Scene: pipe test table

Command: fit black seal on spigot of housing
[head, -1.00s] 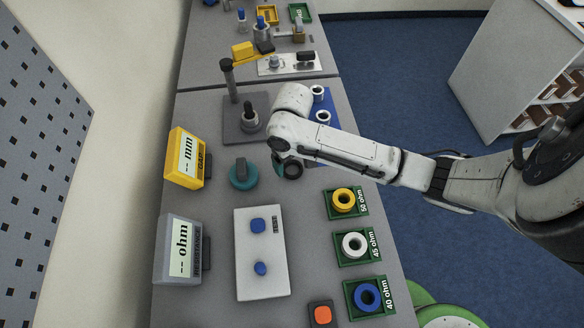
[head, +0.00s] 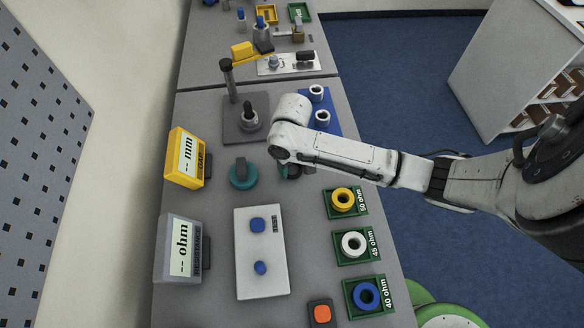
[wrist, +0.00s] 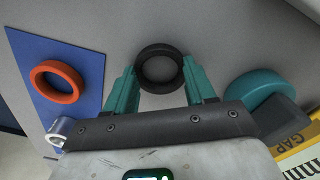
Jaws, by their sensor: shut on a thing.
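In the wrist view the black seal (wrist: 160,68) is a thick dark ring between the two teal fingertips of my gripper (wrist: 161,86). The fingers are shut on its sides, and its open centre shows grey table. In the head view my arm hides most of the gripper and the seal. A dark round body with a narrower stub (head: 249,116) stands upright on a dark grey plate (head: 232,130), up and left of my gripper. It looks like the housing with its spigot, but I cannot be sure. The stub looks bare.
A teal round piece with a grey handle (head: 243,175) stands close left of my gripper. An orange ring (wrist: 58,81) lies on a blue mat (wrist: 88,70). Coloured rings sit in green trays (head: 335,214).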

